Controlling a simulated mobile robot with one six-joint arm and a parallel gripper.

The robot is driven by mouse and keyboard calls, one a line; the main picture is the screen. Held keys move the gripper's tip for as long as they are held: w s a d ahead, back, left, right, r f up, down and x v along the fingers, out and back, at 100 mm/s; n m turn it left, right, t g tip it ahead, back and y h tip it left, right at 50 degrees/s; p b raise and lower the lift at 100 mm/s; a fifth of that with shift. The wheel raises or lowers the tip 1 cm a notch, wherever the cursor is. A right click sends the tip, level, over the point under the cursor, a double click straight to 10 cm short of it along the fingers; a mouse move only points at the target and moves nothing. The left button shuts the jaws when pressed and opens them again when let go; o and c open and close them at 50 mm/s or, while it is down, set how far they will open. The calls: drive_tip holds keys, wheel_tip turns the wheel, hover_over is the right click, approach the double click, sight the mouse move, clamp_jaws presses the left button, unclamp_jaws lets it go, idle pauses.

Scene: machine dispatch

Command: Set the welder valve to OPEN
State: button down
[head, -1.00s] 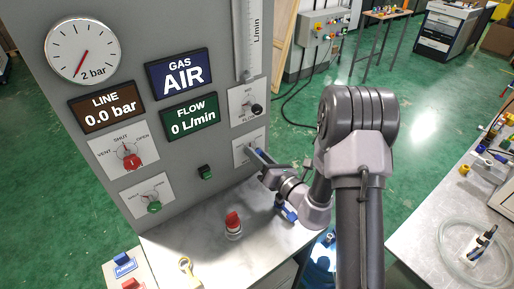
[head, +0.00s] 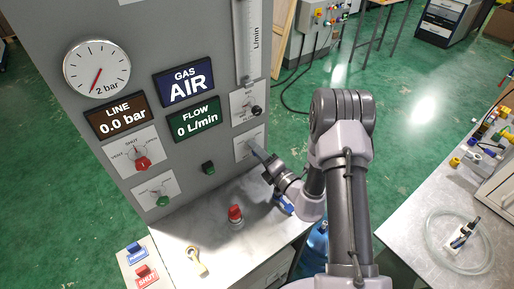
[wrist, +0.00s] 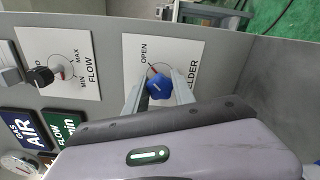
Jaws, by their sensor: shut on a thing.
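The welder valve is a blue knob (wrist: 160,87) on a white plate marked OPEN and WELDER (wrist: 184,48) in the wrist view. A small red mark shows at the knob's upper left, towards the word OPEN; the plate's other lettering is hidden. My gripper (wrist: 158,96) is shut on the blue knob, one finger on each side. In the head view my gripper (head: 262,158) reaches the white welder plate (head: 246,142) at the panel's right edge, and the knob is mostly hidden there.
The black flow knob (wrist: 42,76) sits beside the welder plate. Signs read LINE 0.0 bar (head: 115,115), GAS AIR (head: 185,82) and FLOW 0 L/min (head: 193,119). A red-topped object (head: 235,213) and a yellowish tool (head: 197,262) rest on the bench below.

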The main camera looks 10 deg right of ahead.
idle(0.4)
drive_tip(key=c, duration=1.1)
unclamp_jaws()
drive_tip(key=shift+o, duration=0.2)
drive_tip(key=v, duration=1.7)
drive_tip(key=shift+s, duration=0.2)
drive_tip(key=shift+r, duration=0.1)
